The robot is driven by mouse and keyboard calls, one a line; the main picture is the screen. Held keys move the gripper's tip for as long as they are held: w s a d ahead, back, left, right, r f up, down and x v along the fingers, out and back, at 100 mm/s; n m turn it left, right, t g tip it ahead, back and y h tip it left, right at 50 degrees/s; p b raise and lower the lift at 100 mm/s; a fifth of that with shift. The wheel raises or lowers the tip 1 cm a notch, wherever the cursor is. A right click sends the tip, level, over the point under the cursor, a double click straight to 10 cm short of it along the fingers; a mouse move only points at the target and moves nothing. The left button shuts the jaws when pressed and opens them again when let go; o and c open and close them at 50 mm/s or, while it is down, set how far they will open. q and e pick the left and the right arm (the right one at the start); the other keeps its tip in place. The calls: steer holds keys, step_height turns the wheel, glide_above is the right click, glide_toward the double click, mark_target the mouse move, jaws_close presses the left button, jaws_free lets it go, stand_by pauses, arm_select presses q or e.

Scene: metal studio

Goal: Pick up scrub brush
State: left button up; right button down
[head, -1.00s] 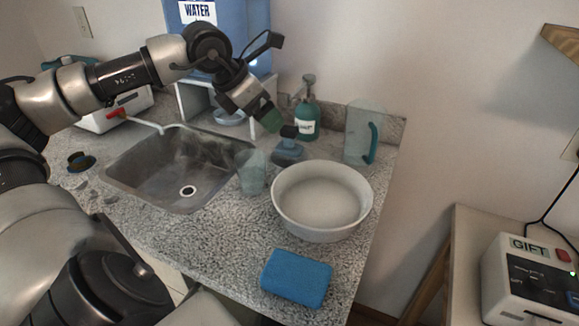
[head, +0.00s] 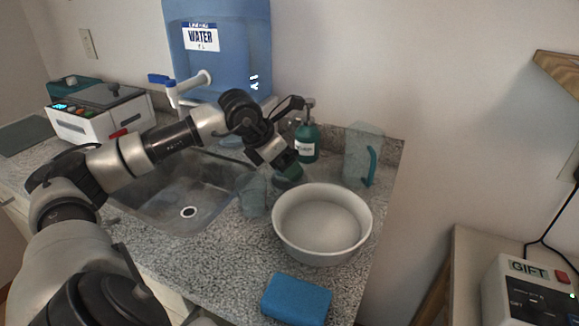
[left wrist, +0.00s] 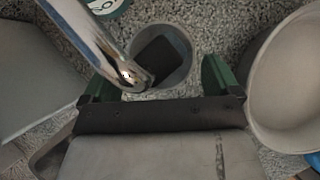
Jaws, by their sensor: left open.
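The likely scrub brush (left wrist: 165,57) shows from above in the left wrist view as a dark square top over a round grey-blue base. It stands on the speckled counter. My left gripper (left wrist: 157,82) is open, its green fingertips on either side of the brush in that view, with no visible contact. In the head view my left gripper (head: 288,164) is low over the counter between the soap bottle and the white bowl and hides most of the brush. My right gripper is not in view.
A white bowl (head: 321,252) stands close on the right. A green soap bottle (head: 307,147) and a clear pitcher (head: 358,155) stand behind. A clear cup (head: 252,195) is beside the sink (head: 165,205). A blue sponge (head: 297,300) lies in front.

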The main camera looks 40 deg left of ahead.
arm_select(q)
steer(key=shift+x, duration=1.3)
steer(key=c, duration=1)
steer(key=shift+r, duration=0.15)
